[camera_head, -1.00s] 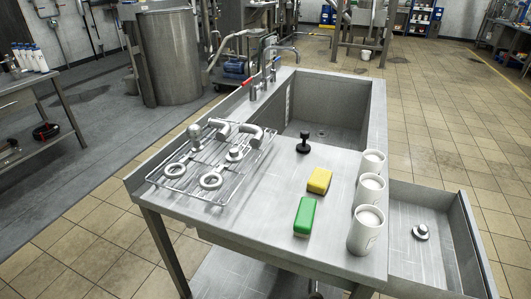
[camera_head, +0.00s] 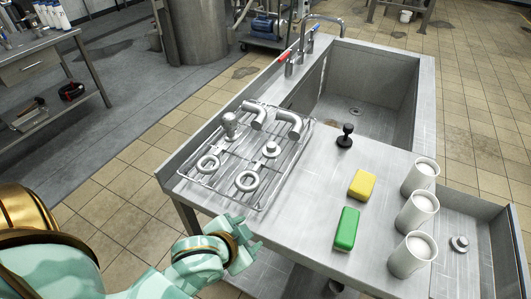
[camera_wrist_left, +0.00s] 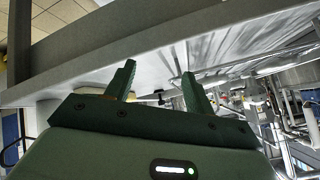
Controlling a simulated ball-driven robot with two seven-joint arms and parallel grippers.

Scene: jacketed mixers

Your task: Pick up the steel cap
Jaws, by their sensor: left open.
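A small round steel cap with a raised knob (camera_head: 459,243) lies in the lower tray at the right in the head view. Another small steel piece with a round top (camera_head: 271,148) stands on the wire rack among rings and pipe fittings. I cannot tell for sure which is the steel cap. My left gripper (camera_head: 251,246) is at the near left, outside the sink table's front edge and apart from both pieces. In the left wrist view its two fingers (camera_wrist_left: 158,82) are spread with nothing between them. My right gripper is not in view.
The wire rack (camera_head: 216,193) holds two steel rings and bent pipes. A black knobbed piece (camera_head: 345,136), a yellow sponge (camera_head: 362,185), a green sponge (camera_head: 346,229) and three white cups (camera_head: 412,255) stand on the steel table (camera_head: 301,200). The sink basin (camera_head: 375,85) lies behind.

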